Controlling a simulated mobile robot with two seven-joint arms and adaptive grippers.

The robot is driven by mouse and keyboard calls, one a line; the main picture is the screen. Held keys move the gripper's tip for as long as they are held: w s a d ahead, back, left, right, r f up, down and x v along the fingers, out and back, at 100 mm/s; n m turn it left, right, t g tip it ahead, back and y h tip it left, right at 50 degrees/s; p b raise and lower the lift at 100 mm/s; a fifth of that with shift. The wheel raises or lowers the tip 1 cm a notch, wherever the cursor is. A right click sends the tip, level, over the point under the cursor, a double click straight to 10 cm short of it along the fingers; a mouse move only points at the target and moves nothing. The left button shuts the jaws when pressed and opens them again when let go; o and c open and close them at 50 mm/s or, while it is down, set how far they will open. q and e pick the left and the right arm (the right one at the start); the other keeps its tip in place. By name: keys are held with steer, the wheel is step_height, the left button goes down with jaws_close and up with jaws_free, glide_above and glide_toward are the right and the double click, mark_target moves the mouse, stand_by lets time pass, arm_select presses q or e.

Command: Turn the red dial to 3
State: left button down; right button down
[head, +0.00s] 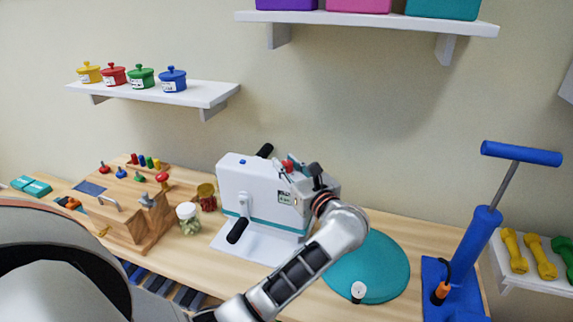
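A white machine (238,185) with a teal stripe stands on the wooden table, with black handles at its top and front. A small red part (287,166), which looks like the red dial, shows at its upper right above a small display (287,198). Its markings are too small to read. My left gripper (314,172) is at the machine's right end, just right of the red part. Whether it touches the dial cannot be told. Its fingers are small, dark and partly hidden by my wrist. My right gripper is not in view.
A teal disc (385,268) lies right of the machine, beside a blue pump (470,250) with a tall handle. Left stand jars (188,218) and a wooden box (130,215) with knobs and latches. Shelves with pots (141,77) and bins hang above.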

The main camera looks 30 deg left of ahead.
arm_select(q)
steer(key=shift+m+t+h, duration=0.3)
steer(key=shift+t, duration=0.1)
steer(key=m+t+h+b, duration=0.1)
steer(key=m+t+h, duration=0.1)
steer(key=t, duration=0.1)
steer(key=shift+a+m, duration=0.15)
steer(key=shift+m, duration=0.15)
steer(key=shift+r+m+t+h+b, duration=0.1)
steer(key=shift+m+t+h+b, duration=0.45)
steer(key=shift+m+t+h, duration=1.25)
steer(key=shift+h, duration=0.4)
steer(key=c, duration=1.8)
jaws_free()
steer(key=shift+o, duration=0.2)
steer(key=shift+s+d, duration=0.35)
steer(key=v, duration=1.1)
steer(key=shift+r, duration=0.15)
